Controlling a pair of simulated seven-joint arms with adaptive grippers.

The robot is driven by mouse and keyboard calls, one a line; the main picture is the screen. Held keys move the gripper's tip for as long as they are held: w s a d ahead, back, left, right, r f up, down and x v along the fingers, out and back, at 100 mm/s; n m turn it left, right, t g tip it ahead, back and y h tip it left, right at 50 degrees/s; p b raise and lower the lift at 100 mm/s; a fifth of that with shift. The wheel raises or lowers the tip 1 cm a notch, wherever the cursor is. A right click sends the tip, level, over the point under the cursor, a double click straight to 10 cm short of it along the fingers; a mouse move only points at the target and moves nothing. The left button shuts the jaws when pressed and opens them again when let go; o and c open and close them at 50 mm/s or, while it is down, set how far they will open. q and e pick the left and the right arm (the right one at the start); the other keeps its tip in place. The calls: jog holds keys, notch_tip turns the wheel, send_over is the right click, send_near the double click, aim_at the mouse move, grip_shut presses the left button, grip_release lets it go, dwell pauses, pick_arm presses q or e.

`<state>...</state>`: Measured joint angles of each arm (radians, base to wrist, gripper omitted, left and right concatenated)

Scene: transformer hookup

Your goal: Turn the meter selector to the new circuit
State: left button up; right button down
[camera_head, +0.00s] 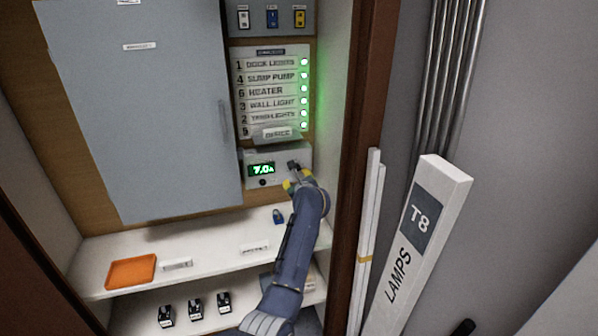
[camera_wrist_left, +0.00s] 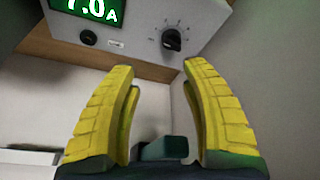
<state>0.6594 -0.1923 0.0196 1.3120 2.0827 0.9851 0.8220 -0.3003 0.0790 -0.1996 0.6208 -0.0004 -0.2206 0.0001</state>
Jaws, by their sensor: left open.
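The meter (camera_head: 263,155) is a pale box on the cabinet's back wall with a green display reading about 7.0 A. Its black selector knob (camera_wrist_left: 171,39) has a ring of marks and a pointer; the head view shows the selector (camera_head: 293,165) only small. My left gripper (camera_head: 298,183) is just in front of and below the meter's right side. In the left wrist view its yellow fingers (camera_wrist_left: 158,70) are open and empty, apart from the knob, which sits above the gap between the tips. The knob's exact setting is too small to read. My right gripper is not in view.
A panel of circuit labels (camera_head: 270,90) with several green lights is above the meter. A large grey door (camera_head: 145,110) stands to its left. A lamp box (camera_head: 415,240) stands right of the cabinet.

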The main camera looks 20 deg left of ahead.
pick_arm(q)
jog(key=s+n+t+h, duration=0.2)
jog(key=s+n+t, duration=0.2)
jog(key=s+n, duration=0.35)
jog(key=h, duration=0.1)
send_near(298, 170)
jog(key=w, duration=0.2)
jog(key=w+a, duration=0.1)
jog(key=w, duration=0.5)
jog(key=shift+w+a+f, duration=0.25)
jog(key=shift+a, duration=0.05)
jog(key=shift+w+f, duration=0.1)
jog(key=shift+w, duration=0.75)
jog(key=shift+c, duration=0.5)
grip_shut()
